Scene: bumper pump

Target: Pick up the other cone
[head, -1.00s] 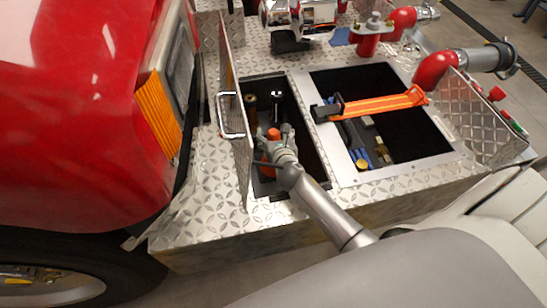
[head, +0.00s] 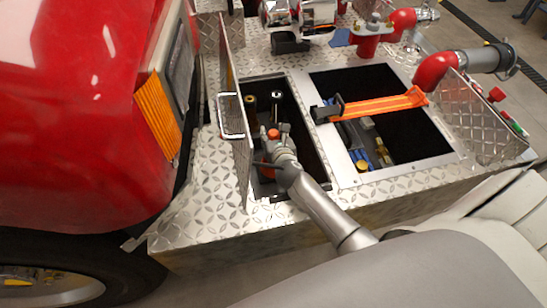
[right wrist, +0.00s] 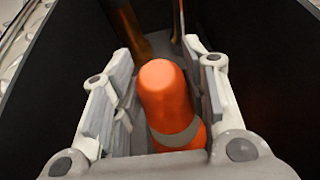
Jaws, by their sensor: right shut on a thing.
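An orange cone with a grey band (right wrist: 165,90) stands between the two fingers of my right gripper (right wrist: 160,112) in the right wrist view. In the head view my right gripper (head: 280,139) reaches down into the open narrow left compartment (head: 310,155), and the orange top of the cone (head: 273,133) shows beside the fingers. My left gripper is not in view.
A raised diamond-plate lid (head: 238,160) stands just left of the compartment. Dark cylindrical parts (head: 250,105) stand at its far end. An orange strap (head: 375,105) crosses the wider right compartment. A red truck body (head: 80,100) is at the left.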

